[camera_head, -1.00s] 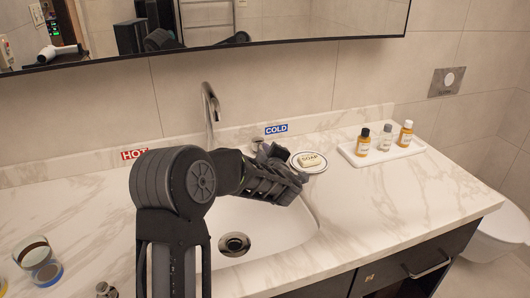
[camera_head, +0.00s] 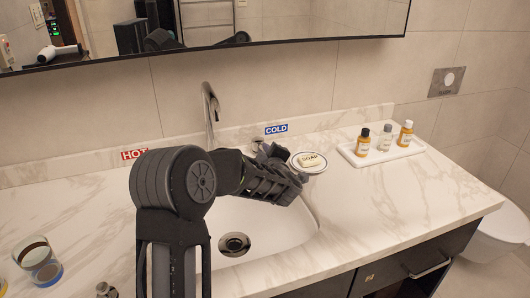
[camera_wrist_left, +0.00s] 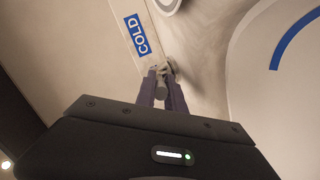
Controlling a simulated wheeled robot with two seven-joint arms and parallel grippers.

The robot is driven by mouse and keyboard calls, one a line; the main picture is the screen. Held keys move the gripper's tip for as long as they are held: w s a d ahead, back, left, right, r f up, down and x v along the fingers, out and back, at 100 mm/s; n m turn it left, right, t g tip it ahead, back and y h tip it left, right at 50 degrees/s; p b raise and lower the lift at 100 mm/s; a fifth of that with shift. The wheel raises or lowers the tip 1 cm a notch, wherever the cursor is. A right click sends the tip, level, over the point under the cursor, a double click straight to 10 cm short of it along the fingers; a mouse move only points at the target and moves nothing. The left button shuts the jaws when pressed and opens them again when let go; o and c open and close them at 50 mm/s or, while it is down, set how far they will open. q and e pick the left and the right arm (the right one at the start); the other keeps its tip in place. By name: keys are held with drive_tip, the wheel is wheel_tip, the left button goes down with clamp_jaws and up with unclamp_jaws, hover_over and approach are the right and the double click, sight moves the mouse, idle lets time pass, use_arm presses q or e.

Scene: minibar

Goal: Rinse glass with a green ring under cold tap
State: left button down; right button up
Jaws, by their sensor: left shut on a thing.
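My left gripper (camera_head: 266,156) reaches over the sink to the cold side behind the basin. In the left wrist view its fingers (camera_wrist_left: 163,82) are shut on the small metal cold tap handle (camera_wrist_left: 161,88), beside the blue COLD label (camera_wrist_left: 138,34). The curved spout (camera_head: 210,102) stands at the back of the sink; I see no water stream. Clear glasses (camera_head: 33,252) stand at the far left of the counter, one with a blue ring (camera_head: 47,274). I cannot make out a green ring. My right gripper is not in view.
The sink drain (camera_head: 234,244) is bare. A soap dish (camera_head: 308,168) with soap sits right of my gripper. A white tray (camera_head: 384,156) with small bottles stands further right. The HOT label (camera_head: 133,153) is left of the spout. The right front counter is clear.

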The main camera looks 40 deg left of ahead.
use_arm(q)
drive_tip(key=shift+w+d+r+g+y+p, duration=0.1)
drive_tip(key=shift+w+d+g+y+p, duration=0.1)
drive_tip(key=shift+g+y+p, duration=0.15)
drive_tip(key=shift+w+d+n+g+y+p, duration=0.2)
drive_tip(key=shift+w+n+g+y+p, duration=0.35)
drive_tip(key=shift+n+g+p, duration=0.35)
drive_tip(key=shift+n+g+y, duration=0.25)
drive_tip(key=shift+n+y, duration=0.05)
drive_tip(key=shift+n, duration=0.2)
drive_tip(key=shift+w+d+n+g+y, duration=0.1)
drive_tip(key=shift+w+n+g+y, duration=0.2)
drive_tip(key=shift+n+g, duration=0.15)
drive_tip(key=shift+s, duration=0.1)
drive_tip(key=c, duration=1.4)
unclamp_jaws()
drive_tip(key=shift+c, duration=0.2)
